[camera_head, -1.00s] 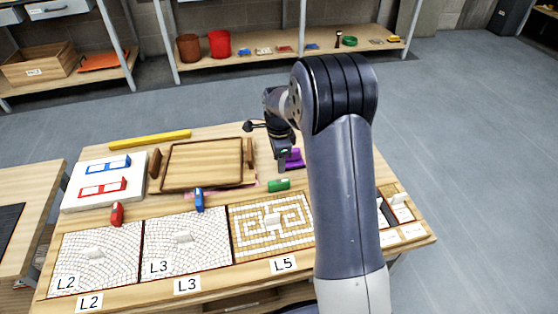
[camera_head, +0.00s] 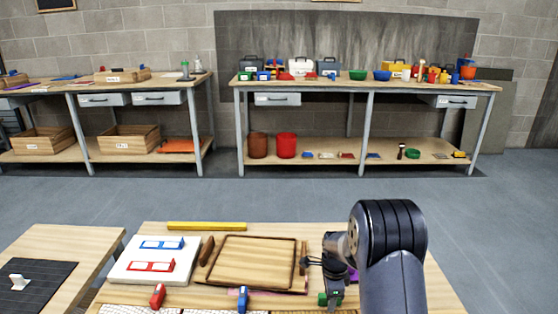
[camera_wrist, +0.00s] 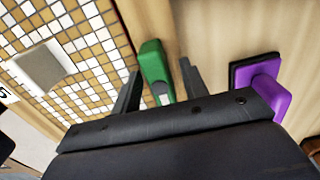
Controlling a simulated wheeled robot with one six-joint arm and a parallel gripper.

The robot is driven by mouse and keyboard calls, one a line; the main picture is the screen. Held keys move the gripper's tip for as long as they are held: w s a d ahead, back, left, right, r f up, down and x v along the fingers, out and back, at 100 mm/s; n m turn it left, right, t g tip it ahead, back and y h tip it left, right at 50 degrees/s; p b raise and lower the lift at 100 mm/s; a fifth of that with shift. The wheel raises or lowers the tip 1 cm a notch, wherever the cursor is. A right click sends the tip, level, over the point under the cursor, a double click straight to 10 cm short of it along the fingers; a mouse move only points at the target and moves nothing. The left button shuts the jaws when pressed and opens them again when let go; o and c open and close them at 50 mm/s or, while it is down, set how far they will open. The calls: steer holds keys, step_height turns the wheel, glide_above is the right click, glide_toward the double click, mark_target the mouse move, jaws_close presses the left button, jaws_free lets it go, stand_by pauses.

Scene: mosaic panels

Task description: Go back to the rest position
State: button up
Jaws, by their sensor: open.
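My gripper (camera_head: 335,290) hangs over the worktable (camera_head: 205,230), right of the wooden tray (camera_head: 252,262). In the wrist view my gripper (camera_wrist: 160,68) is open, with its two dark fingers apart. A green block-like tool (camera_wrist: 154,62) shows between the fingers; I cannot tell the height gap to it. A purple-handled tool with a dark base (camera_wrist: 270,92) lies to the right of the fingers. In the head view the green tool (camera_head: 323,299) is partly hidden by my gripper, and the purple one (camera_head: 353,275) is mostly hidden by my arm.
A red tool (camera_head: 157,296), a blue tool (camera_head: 243,299), a white board (camera_head: 130,262) and a yellow bar (camera_head: 207,226) are on the table. Loaded shelves (camera_head: 365,86) stand behind, across clear floor.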

steer(key=shift+r, duration=0.1)
step_height(320, 180, up, 11)
steer(key=p, duration=0.2)
step_height(320, 180, down, 11)
steer(key=shift+r+b, duration=0.1)
steer(key=shift+b, duration=0.95)
steer(key=shift+f, duration=0.25)
steer(key=n, duration=0.4)
steer(key=shift+n+b, duration=0.4)
steer(key=shift+r+n+b, duration=0.1)
steer(key=shift+n+b, duration=0.4)
steer(key=shift+n, duration=1.8)
